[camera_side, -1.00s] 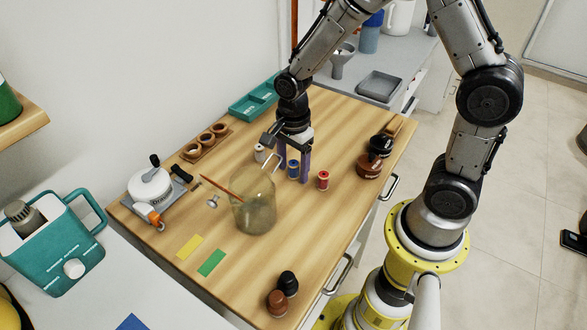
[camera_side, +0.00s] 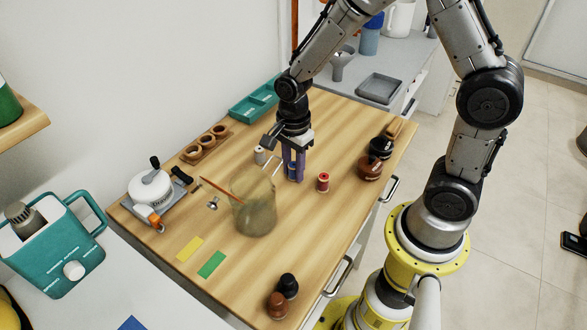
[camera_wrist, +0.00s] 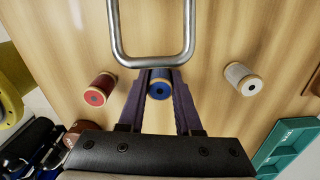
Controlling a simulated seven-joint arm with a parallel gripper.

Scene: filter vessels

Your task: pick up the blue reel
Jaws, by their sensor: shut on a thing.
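The blue reel (camera_wrist: 160,84) stands upright on the wooden table between the fingers of my gripper (camera_wrist: 160,88) in the wrist view. My gripper (camera_side: 293,171) is shut on it, one purple finger on each side. In the side view the fingers cover most of the blue reel (camera_side: 292,167). The red reel (camera_side: 323,182) stands apart to the right in the side view and to the left in the wrist view (camera_wrist: 99,88). The white reel (camera_side: 260,154) stands on the other side, also in the wrist view (camera_wrist: 243,78).
Dark and brown knobbed pieces (camera_side: 375,158) stand to the right. A teal tray (camera_side: 254,99) lies at the back.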

